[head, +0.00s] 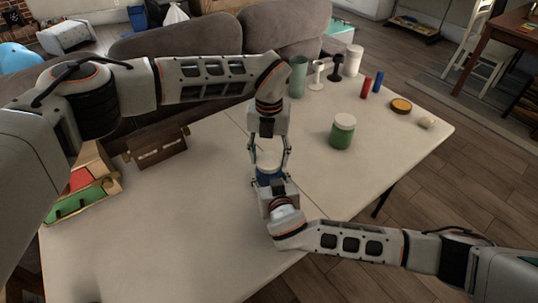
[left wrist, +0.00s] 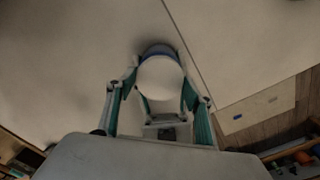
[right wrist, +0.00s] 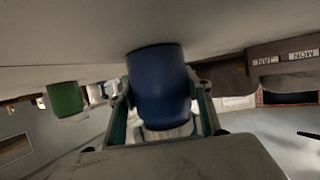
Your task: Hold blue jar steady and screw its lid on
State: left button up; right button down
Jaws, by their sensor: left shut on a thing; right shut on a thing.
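The blue jar (head: 267,181) stands upright near the middle of the table, mostly hidden by my grippers. Its blue body fills the middle of the right wrist view (right wrist: 158,85). The white lid (head: 268,160) is at the top of the jar; the left wrist view shows its round top (left wrist: 160,80) with a blue edge behind it. I cannot tell how tightly it sits. My left gripper (head: 270,155) points down from above, its fingers shut on the lid's sides. My right gripper (head: 271,183) comes from the near side, shut on the jar's body.
A green jar with a pale lid (head: 343,132) stands to the right on the table (head: 180,235). Cups, small cylinders and a round brown-rimmed dish (head: 401,105) are at the far right. A wooden calendar block (head: 157,147) and a block tray (head: 84,200) are at left. The front left is clear.

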pick_arm(q)
jog(key=m, duration=0.5)
jog(key=shift+m, duration=0.3)
jog(key=m, duration=0.8)
jog(key=shift+m, duration=0.3)
jog(key=m, duration=0.3)
jog(key=shift+m, duration=0.3)
jog(key=m, duration=0.5)
jog(key=shift+s, duration=0.1)
jog(key=m, duration=0.3)
jog(key=shift+m, duration=0.3)
jog(key=m, duration=0.7)
jog(key=shift+m, duration=0.4)
jog(key=o, duration=0.8)
